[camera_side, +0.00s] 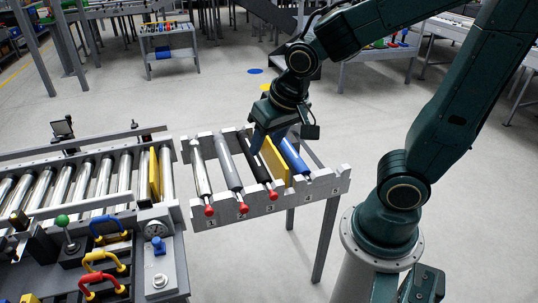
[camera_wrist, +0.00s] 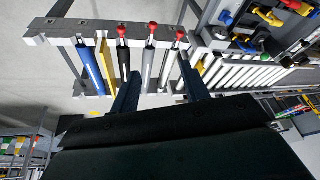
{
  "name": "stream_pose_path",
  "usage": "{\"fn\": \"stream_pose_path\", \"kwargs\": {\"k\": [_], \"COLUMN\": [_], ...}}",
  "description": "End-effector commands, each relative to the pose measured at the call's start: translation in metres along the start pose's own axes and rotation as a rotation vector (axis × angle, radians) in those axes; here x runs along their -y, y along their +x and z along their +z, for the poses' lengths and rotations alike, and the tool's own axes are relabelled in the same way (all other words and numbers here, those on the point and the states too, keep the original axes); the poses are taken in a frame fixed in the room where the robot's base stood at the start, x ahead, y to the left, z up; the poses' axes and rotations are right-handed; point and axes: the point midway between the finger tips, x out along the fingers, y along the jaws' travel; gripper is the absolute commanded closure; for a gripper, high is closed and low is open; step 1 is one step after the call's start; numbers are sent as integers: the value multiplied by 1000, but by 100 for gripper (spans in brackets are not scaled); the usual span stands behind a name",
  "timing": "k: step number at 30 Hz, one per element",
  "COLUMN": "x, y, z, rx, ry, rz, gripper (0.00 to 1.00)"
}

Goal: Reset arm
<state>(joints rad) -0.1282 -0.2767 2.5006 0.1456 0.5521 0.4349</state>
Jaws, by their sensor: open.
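My gripper (camera_side: 268,128) hangs over the slotted rack (camera_side: 198,212) in the side view, pointing down. In the wrist view its two blue fingers (camera_wrist: 160,90) are apart, with a grey roller showing beyond the gap between them. The rack holds several rollers side by side: a silver one (camera_side: 201,168), a grey one (camera_side: 228,163), a black one (camera_side: 255,166), and a blue one (camera_side: 294,158). A yellow plate (camera_side: 275,161) stands between the black and blue rollers. Red knobs cap the near ends of the silver, grey and black rollers. Contact between fingers and rollers cannot be told.
A roller conveyor (camera_side: 90,187) with its own yellow plate (camera_side: 154,175) lies left of the rack. A control panel (camera_side: 159,254) with levers and coloured handles stands in front of it. Grey floor (camera_side: 330,120) is open behind the rack. A small cart (camera_side: 168,45) stands farther back.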

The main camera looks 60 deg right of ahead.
Motion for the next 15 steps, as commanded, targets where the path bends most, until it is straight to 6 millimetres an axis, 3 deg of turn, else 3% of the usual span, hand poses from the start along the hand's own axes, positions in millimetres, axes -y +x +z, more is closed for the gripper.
{"fn": "stream_pose_path", "kwargs": {"k": [6, 15], "x": [-9, -22], "y": [-40, -85], "z": [10, 33], "rx": [-33, -81], "ry": [-118, -296], "rz": [-50, -91], "gripper": [54, 54]}}
